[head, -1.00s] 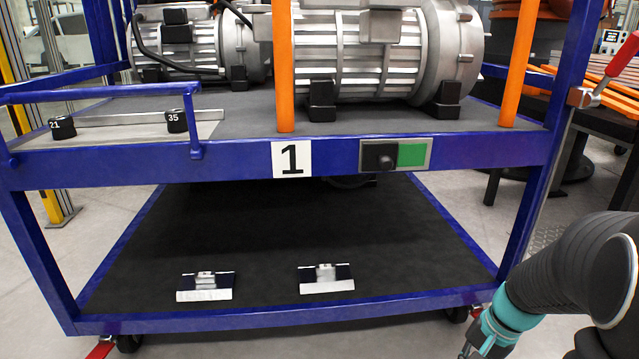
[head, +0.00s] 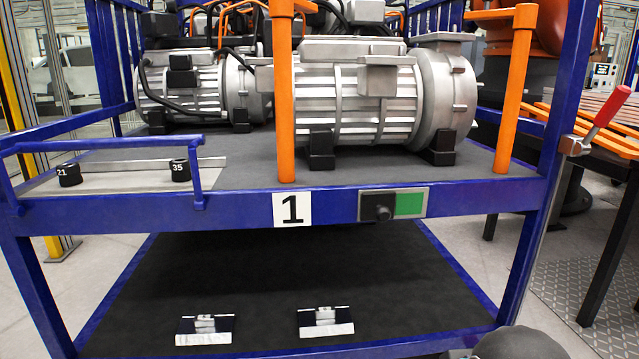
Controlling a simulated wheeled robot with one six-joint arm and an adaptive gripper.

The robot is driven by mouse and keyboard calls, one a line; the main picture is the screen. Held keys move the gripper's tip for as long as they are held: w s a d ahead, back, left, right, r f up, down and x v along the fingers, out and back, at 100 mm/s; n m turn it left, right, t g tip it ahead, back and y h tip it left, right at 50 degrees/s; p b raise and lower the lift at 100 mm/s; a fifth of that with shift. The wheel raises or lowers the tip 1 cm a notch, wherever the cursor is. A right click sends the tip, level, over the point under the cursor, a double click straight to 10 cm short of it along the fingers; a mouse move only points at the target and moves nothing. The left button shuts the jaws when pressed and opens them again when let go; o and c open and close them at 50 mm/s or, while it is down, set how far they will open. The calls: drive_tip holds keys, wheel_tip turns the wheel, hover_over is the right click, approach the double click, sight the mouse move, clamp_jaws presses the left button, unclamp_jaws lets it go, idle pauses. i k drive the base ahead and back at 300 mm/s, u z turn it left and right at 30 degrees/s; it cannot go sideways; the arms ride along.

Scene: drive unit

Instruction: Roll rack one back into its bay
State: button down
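Rack one (head: 240,207) is a blue wheeled frame with a "1" plate (head: 291,209) on its front bar. Two upright orange handles (head: 285,100) rise from the front of its upper shelf. Beside the plate is a small panel (head: 392,204) with a black knob and a green field. A lever with a red grip (head: 606,106) is on the right post. The rack stands close in front of me. The bay and its floor marks cannot be made out. My gripper is not in view; only a dark rounded part of my arm shows at the bottom right.
Grey motors (head: 360,95) sit on the upper shelf. Two small clips (head: 325,321) lie on the dark lower shelf. A table with orange slats (head: 600,125) stands close on the right. A yellow post (head: 22,110) is at the left. Pale floor shows on both sides.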

sight(302, 117)
drive_tip(key=z, duration=0.05)
drive_tip(key=k, duration=0.3)
drive_tip(key=u, duration=0.9)
drive_tip(key=i, duration=0.3)
drive_tip(key=u, duration=0.85)
drive_tip(key=i, duration=1.2)
drive_tip(key=u, duration=0.85)
